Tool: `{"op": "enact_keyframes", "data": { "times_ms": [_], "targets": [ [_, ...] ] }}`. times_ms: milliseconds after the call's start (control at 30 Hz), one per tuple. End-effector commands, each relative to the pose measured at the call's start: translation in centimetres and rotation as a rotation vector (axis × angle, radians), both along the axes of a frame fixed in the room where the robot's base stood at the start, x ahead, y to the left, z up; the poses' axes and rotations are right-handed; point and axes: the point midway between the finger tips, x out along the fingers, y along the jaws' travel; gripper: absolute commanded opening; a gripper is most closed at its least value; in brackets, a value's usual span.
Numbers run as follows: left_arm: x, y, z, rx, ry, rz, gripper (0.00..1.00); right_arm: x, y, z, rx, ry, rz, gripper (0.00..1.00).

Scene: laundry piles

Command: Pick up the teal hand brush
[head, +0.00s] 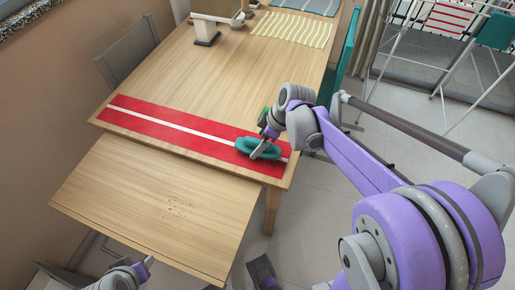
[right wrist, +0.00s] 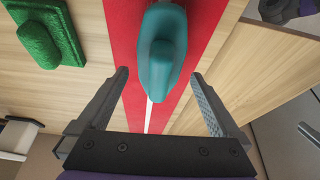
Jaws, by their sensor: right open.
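The teal hand brush (head: 262,150) lies on the red strip near the right end of the table. In the right wrist view the brush (right wrist: 161,52) is at the top centre, with its narrow rounded end pointing toward my right gripper (right wrist: 160,82). The gripper is open, with one finger on each side of the brush's line and gaps between. In the head view my right gripper (head: 263,147) is over the brush and partly covers it. I cannot tell whether it touches the brush. My left gripper (head: 146,266) shows only in part at the bottom left, its jaws unclear.
A red runner with a white stripe (head: 165,123) crosses the wooden table (head: 190,72). A green sponge-like block (right wrist: 45,38) lies beside it. A lower wooden surface (head: 130,190) with brown crumbs (head: 180,210) stands in front. A drying rack (head: 455,70) is at the right.

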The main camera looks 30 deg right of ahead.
Motion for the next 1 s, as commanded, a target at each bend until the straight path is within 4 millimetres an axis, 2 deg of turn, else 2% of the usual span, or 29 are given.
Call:
{"op": "enact_keyframes", "data": {
  "times_ms": [100,233,567,1000],
  "targets": [
    [0.0,0.0,-0.6,0.000,0.002,0.000,0.50,0.8,0.7,-1.9,0.000,0.000,0.001,1.00],
    [0.0,0.0,-1.0,0.000,0.003,0.000,0.50,1.3,1.1,-3.4,0.000,0.000,0.001,1.00],
    [0.0,0.0,-1.0,0.000,0.003,0.000,0.50,1.4,1.3,-4.0,0.000,0.000,-0.001,1.00],
    [0.0,0.0,-1.0,0.000,0.003,0.000,0.50,1.4,1.3,-3.9,0.000,0.000,-0.001,0.21]
  ]
}}
